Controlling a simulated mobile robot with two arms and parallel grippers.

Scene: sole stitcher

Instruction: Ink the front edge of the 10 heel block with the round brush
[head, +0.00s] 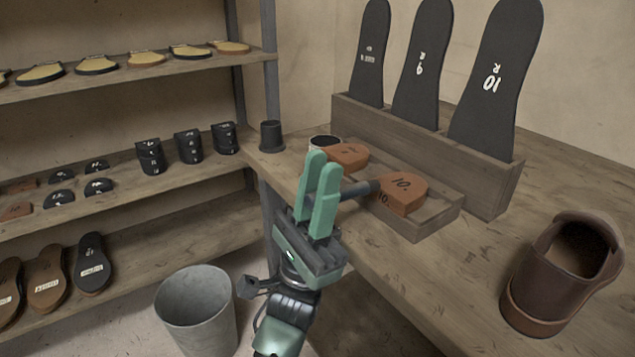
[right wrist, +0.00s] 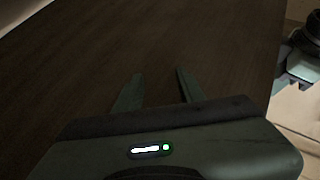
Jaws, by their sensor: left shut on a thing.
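The 10 heel block (head: 405,195) is reddish brown, marked "10.", and rests at the near end of a wooden tray (head: 430,229). My left gripper (head: 323,163), with green fingers, is shut on the round brush (head: 358,190), left of the block. The dark brush lies roughly level and points right, its tip at the block's left side. I cannot tell whether it touches, and any ink on that edge is not clear. My right gripper (right wrist: 158,88) shows in the right wrist view, fingers apart, nothing between them, over a dark wooden surface.
Another brown heel block (head: 348,156) is farther back in the tray, near an open-topped pot (head: 324,143). A rack (head: 480,185) of upright black soles stands behind. A brown shoe (head: 565,265) is at the right. A grey bucket (head: 197,310) stands below.

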